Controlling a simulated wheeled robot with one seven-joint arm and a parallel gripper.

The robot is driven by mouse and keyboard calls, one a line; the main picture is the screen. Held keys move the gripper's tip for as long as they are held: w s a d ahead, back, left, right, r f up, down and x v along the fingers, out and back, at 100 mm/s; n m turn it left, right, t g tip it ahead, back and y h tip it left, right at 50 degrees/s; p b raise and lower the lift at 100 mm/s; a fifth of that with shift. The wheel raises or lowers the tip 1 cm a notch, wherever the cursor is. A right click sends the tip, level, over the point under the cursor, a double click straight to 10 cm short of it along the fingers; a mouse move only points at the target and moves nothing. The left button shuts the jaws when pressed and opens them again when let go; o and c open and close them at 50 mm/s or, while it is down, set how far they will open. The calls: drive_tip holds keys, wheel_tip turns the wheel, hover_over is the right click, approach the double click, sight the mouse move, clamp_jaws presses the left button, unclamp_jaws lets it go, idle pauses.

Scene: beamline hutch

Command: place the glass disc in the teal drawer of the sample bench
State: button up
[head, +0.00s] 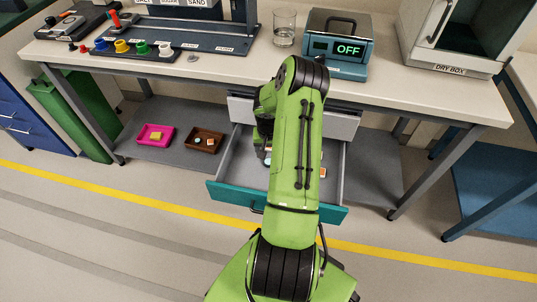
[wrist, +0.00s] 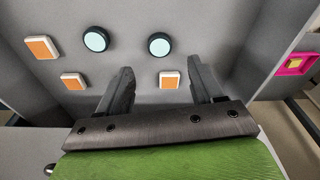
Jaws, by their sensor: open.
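The teal drawer (head: 235,194) of the sample bench is pulled open. My gripper (wrist: 161,70) is inside or just above it, with its jaws apart and nothing between them. In the wrist view two pale cyan discs with dark rims, a left one (wrist: 96,39) and a right one (wrist: 159,44), lie on the grey drawer floor. The right disc is just beyond my fingertips, apart from them. Several orange squares with white rims (wrist: 41,47) lie around them. In the head view my arm hides much of the drawer. I cannot tell which disc was placed.
On the lower shelf are a pink tray (head: 144,137) with a yellow piece and a brown tray (head: 190,139) with small pieces. The bench top (head: 222,74) carries a drinking glass (head: 284,28), a balance reading OFF (head: 337,62) and a dry box (head: 452,67). A grey drawer is above the teal one.

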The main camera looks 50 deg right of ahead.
drive_tip(key=w+a+r+n, duration=0.1)
drive_tip(key=a+r+n, duration=0.1)
drive_tip(key=a+r, duration=0.45)
drive_tip(key=w+a+r+n+t+h, duration=0.15)
drive_tip(key=a+r, duration=0.25)
drive_tip(key=r, duration=0.6)
drive_tip(key=w+a+r+n, duration=0.2)
drive_tip(key=a+r, duration=0.3)
drive_tip(key=r, duration=0.3)
drive_tip(key=s+a+r+n+t, duration=0.1)
drive_tip(key=s+a+r, duration=0.1)
drive_tip(key=a+r, duration=0.25)
drive_tip(key=s+a+r+n, duration=0.1)
drive_tip(key=s+a+r, duration=0.2)
drive_tip(key=a, duration=0.2)
drive_tip(key=s+a+r+n+t+y, duration=0.2)
drive_tip(key=s+a+r+n, duration=0.1)
drive_tip(key=s+a, duration=0.7)
drive_tip(key=shift+s+n+y+p, duration=0.35)
drive_tip(key=shift+s+p, duration=0.05)
drive_tip(key=shift+s, duration=0.45)
drive_tip(key=shift+r, duration=0.1)
